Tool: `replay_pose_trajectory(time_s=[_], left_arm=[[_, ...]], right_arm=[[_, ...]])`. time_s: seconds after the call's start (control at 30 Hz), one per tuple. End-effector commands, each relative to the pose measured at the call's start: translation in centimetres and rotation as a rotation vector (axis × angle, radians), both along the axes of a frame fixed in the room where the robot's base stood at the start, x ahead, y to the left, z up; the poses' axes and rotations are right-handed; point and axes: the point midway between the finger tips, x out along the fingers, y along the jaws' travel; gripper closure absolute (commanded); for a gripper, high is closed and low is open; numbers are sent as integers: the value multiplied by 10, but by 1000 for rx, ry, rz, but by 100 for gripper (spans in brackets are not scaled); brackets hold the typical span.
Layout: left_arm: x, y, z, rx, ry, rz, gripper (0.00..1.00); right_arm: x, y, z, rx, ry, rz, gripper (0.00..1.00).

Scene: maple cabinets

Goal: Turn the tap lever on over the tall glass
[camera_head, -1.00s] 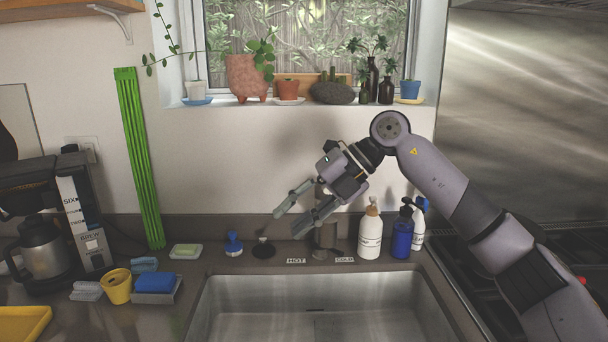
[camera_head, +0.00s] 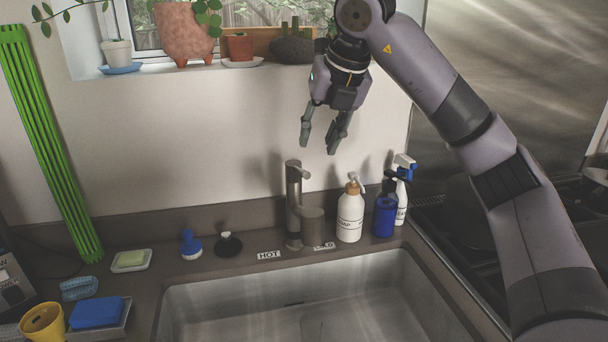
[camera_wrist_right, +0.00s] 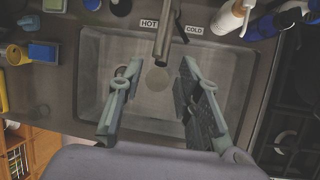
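The grey metal tap (camera_head: 293,205) stands upright behind the sink, with its short lever (camera_head: 300,170) at the top. Its spout (camera_head: 312,226) points forward over the sink; the spout also shows in the wrist view (camera_wrist_right: 164,35). My right gripper (camera_head: 318,147) is open and empty, fingers pointing down, above the tap and apart from it. In the wrist view its spread fingers (camera_wrist_right: 161,64) frame the sink. I cannot make out a tall glass. My left gripper is out of view.
A white soap bottle (camera_head: 350,215), a blue bottle (camera_head: 384,214) and a spray bottle (camera_head: 402,190) stand right of the tap. Potted plants line the windowsill above. The sink (camera_head: 300,300) is largely clear.

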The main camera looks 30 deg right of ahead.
Motion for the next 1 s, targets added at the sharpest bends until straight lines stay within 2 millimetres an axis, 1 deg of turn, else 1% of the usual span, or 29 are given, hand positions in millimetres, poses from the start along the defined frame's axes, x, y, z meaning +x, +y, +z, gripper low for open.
replay_pose_trajectory(time_s=[0.03, 0.1, 0.3, 0.4, 0.5, 0.7, 0.97, 1.0], left_arm=[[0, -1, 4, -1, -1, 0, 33], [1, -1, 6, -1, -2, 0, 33], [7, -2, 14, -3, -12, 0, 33], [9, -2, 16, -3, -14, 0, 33], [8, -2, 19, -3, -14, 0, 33], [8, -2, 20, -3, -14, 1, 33], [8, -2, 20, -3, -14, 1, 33], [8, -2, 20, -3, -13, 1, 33]], right_arm=[[4, 0, -10, -2, 5, -1, 68], [10, 0, -24, -1, 6, 0, 68], [29, 3, -62, -1, 4, 1, 68], [35, 3, -78, 0, 4, 2, 68], [41, 4, -89, -1, 2, 1, 68], [46, 4, -101, 0, 2, 1, 68], [47, 4, -102, 0, 0, 1, 68], [47, 4, -102, 1, 1, 1, 71]])
